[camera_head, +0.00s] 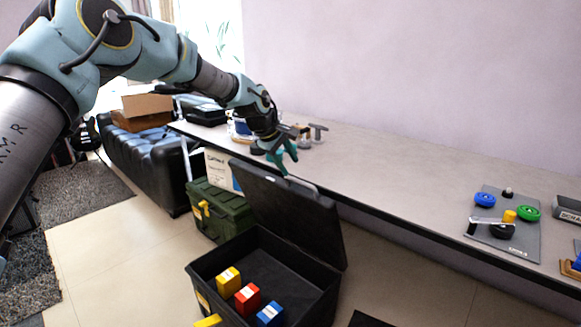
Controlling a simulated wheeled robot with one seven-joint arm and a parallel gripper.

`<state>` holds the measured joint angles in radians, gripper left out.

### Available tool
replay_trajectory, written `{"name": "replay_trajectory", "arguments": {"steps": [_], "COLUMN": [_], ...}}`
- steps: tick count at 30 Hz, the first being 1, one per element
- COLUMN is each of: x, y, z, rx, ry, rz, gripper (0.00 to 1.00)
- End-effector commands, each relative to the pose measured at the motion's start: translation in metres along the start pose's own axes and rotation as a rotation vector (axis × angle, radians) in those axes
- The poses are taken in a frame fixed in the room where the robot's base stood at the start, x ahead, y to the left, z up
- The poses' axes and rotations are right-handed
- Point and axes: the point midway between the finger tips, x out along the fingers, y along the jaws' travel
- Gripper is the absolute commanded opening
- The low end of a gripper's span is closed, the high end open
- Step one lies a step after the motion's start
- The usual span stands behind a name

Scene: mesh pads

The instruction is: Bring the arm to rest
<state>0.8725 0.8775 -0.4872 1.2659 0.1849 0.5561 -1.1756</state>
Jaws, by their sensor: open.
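My arm reaches in from the upper left. My gripper (284,160) has teal fingers that point down and are open, with nothing seen between them. It shows in front of the long table's (400,175) near edge, just above the raised lid of a black case. I cannot tell the exact gap between the fingers and the lid.
The open black case (325,290) holds yellow, red and blue blocks (247,299). A green toolbox (222,213) stands behind it. A grey board (515,240) with coloured knobs lies on the table at right. The table's middle is clear. A dark sofa (150,160) is at left.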

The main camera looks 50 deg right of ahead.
Motion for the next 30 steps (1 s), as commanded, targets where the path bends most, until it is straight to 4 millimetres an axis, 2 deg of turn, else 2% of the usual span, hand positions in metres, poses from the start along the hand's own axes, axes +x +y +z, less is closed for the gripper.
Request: {"name": "replay_trajectory", "arguments": {"steps": [13, 17, 20, 23, 27, 30], "x": [0.000, -0.012, -0.039, -0.080, -0.144, -0.190], "y": [0.000, -0.008, -0.033, -0.074, -0.146, -0.200], "z": [0.000, -0.011, -0.036, -0.070, -0.108, -0.127], "rx": [0.001, 0.014, 0.044, 0.084, 0.133, 0.154], "ry": [0.000, 0.015, 0.047, 0.090, 0.139, 0.163], "rz": [0.000, -0.012, -0.046, -0.101, -0.194, -0.260], "gripper": [0.49, 0.49, 0.49, 0.49, 0.49, 0.49]}}
